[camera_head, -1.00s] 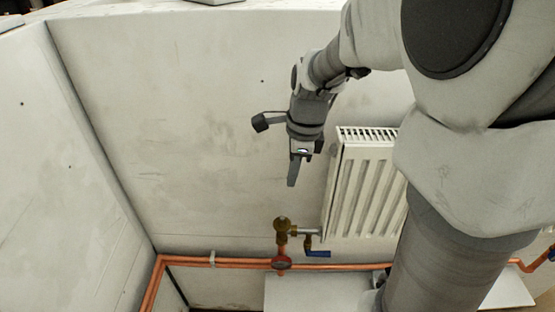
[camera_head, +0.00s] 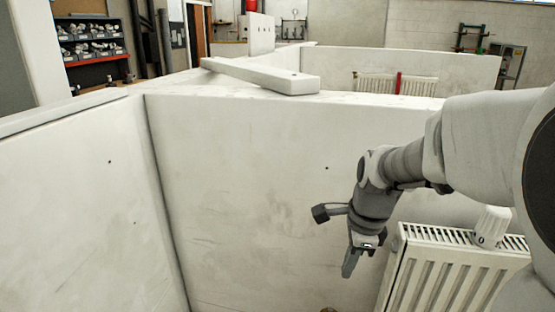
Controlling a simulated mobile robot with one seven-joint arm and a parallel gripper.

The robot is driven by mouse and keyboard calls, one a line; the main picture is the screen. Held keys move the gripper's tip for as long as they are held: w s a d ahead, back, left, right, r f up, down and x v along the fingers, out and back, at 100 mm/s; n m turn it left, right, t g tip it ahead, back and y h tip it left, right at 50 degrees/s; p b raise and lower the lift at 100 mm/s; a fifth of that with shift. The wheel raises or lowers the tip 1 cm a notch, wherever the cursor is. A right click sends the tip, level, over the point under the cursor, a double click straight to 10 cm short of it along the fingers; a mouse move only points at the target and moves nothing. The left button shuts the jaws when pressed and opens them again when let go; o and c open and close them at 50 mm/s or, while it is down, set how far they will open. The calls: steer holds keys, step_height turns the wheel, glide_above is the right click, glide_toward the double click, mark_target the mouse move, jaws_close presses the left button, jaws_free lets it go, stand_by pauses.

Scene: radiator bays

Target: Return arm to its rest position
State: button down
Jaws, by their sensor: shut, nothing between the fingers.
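My gripper (camera_head: 349,266) hangs pointing down in front of the white back wall of the bay. Its fingers are together with nothing between them. It is left of the white radiator (camera_head: 450,273) and apart from it in the picture. My arm comes in from the right edge, bent at the wrist, and crosses above the radiator. A white valve head (camera_head: 491,226) shows at the radiator's top right.
The bay's left wall (camera_head: 85,200) and back wall (camera_head: 240,190) meet in a corner. A pale beam (camera_head: 260,76) lies on top of the walls. Another bay with a radiator (camera_head: 395,84) stands behind. Shelves with bins (camera_head: 90,45) are at the far left.

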steer(key=s+a+r+n+t+p, duration=0.1)
steer(key=s+r+n, duration=0.4)
steer(key=n, duration=0.5)
steer(key=s+a+r+n+t, duration=0.2)
steer(key=s+r+n, duration=0.3)
steer(key=s+n, duration=0.4)
steer(key=shift+n+t+h+p, duration=0.4)
steer(key=shift+n+t, duration=0.1)
